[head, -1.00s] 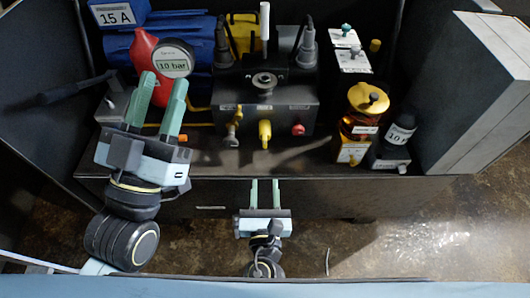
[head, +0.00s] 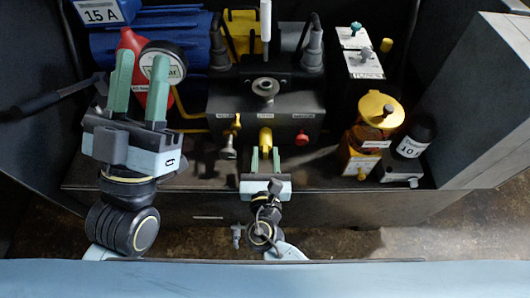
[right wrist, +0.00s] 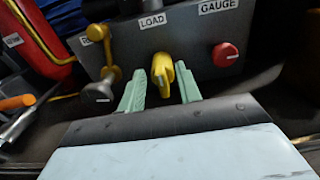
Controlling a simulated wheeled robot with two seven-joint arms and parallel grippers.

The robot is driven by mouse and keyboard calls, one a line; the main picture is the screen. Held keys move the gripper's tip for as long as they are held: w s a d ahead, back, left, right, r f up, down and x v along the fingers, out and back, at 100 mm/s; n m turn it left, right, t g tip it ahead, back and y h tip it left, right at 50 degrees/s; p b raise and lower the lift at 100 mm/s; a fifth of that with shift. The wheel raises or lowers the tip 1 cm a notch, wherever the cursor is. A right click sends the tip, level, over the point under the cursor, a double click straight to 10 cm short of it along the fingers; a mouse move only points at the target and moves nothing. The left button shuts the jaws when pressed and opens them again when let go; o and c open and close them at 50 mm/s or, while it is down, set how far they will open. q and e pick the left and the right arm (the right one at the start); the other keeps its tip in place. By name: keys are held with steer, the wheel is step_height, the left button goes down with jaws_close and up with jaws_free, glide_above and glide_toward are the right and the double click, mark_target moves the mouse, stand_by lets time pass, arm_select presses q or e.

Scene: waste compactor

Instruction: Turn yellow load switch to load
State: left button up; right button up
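The yellow load switch (head: 265,138) is on the front of the dark control box (head: 285,100), in the middle. In the right wrist view the yellow switch (right wrist: 162,72) sits under the LOAD label (right wrist: 152,20), its handle roughly upright. My right gripper (head: 265,155) is open just in front of and below the switch. In the right wrist view its green fingers (right wrist: 160,88) are on either side of the switch, with gaps showing. My left gripper (head: 140,85) is open and empty at the left, before the gauge.
A red knob (right wrist: 225,54) under the GAUGE label is right of the switch, and a yellow-and-grey lever (head: 229,148) is left. A round gauge (head: 163,62) stands behind my left gripper. An amber bottle (head: 368,140) and a black bottle (head: 413,140) stand right.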

jaws_close()
